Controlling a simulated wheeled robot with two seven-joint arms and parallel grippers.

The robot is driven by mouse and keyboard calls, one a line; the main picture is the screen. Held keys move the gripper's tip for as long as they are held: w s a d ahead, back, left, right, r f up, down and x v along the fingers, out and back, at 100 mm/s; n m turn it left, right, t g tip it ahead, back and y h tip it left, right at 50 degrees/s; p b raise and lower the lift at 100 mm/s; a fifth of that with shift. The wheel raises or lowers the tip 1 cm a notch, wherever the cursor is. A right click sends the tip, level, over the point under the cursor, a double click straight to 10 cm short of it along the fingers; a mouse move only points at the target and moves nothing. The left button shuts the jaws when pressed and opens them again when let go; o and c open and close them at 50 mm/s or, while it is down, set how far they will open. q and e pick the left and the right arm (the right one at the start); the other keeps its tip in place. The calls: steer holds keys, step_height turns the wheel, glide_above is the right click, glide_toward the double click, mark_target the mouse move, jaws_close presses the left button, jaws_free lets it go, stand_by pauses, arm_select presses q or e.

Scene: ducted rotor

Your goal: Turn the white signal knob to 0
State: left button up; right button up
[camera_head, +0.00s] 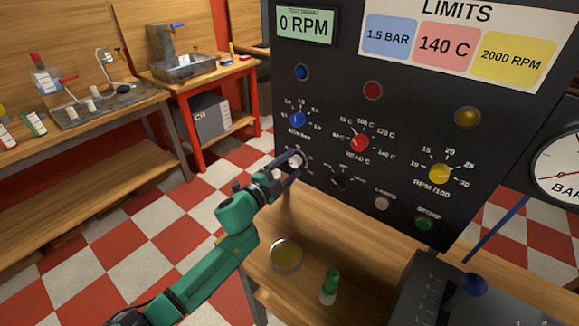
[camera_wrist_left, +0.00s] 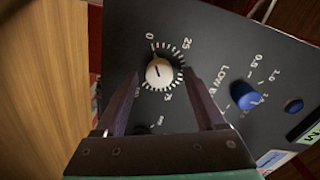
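The white signal knob (camera_wrist_left: 159,72) is on the dark panel, inside a ring of white tick marks with 0 and 25 printed near it. A short dark line shows on its face, but I cannot read its exact setting. In the head view the knob (camera_head: 296,160) is partly hidden by my left gripper (camera_head: 287,164). In the left wrist view the fingers of my left gripper (camera_wrist_left: 161,78) are apart, one on each side of the knob. I cannot tell whether they touch it. My right gripper is not in view.
On the panel (camera_head: 317,115), a blue knob (camera_head: 297,118), a red knob (camera_head: 359,142) and a yellow knob (camera_head: 440,173) are nearby. A small black knob (camera_head: 338,180) sits right of the white one. A round tin (camera_head: 286,255) and a green-capped bottle (camera_head: 329,287) stand below on the bench.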

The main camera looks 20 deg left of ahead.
arm_select(q)
steer(key=b+v, duration=0.2)
steer(key=v, duration=1.2)
steer(key=shift+s, duration=0.3)
steer(key=shift+a+f, duration=0.1)
